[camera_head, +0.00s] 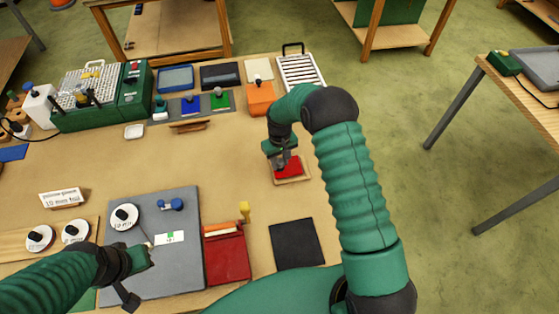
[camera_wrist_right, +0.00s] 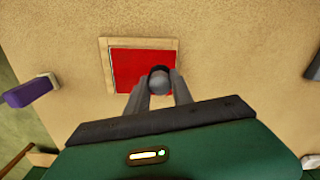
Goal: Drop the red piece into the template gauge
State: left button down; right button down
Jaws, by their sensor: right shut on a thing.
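The red piece (camera_head: 291,171) is a flat square, seen within the outline of the pale wooden template gauge (camera_head: 293,182) right of the table's middle. In the right wrist view the red piece (camera_wrist_right: 128,72) shows inside the light frame of the gauge (camera_wrist_right: 140,41). I cannot tell whether it lies flat in the frame or just above it. My right gripper (camera_wrist_right: 158,88) is shut on a dark grey round knob at the red piece's near right; its fingers hide that part. My left gripper (camera_head: 140,279) is open and empty over the grey mat's lower left.
A rack holds knobbed blue (camera_head: 190,103) and green (camera_head: 221,100) pieces at the back. An orange block (camera_head: 260,98) stands behind the gauge. A red box (camera_head: 227,254) and a black mat (camera_head: 297,244) lie nearer. The table around the gauge is clear.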

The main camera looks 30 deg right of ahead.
jog(key=shift+d+f, duration=0.1)
jog(key=shift+d, duration=0.3)
jog(key=shift+s+d, duration=0.1)
jog(key=shift+d, duration=0.15)
jog(key=shift+a, duration=0.6)
jog(key=shift+d, duration=0.75)
pick_arm(q)
jog(key=shift+d+r, duration=0.1)
jog(key=shift+d, duration=0.6)
jog(key=shift+a, duration=0.35)
pick_arm(e)
jog(key=shift+a, duration=0.45)
pick_arm(q)
jog(key=shift+d, duration=0.2)
pick_arm(e)
jog(key=shift+d+f, duration=0.15)
pick_arm(q)
jog(key=shift+a+f+b, duration=0.1)
jog(key=shift+f+b, duration=0.65)
pick_arm(e)
jog(key=shift+f, duration=0.75)
jog(key=c, duration=1)
grip_release()
jog(key=shift+c, duration=0.2)
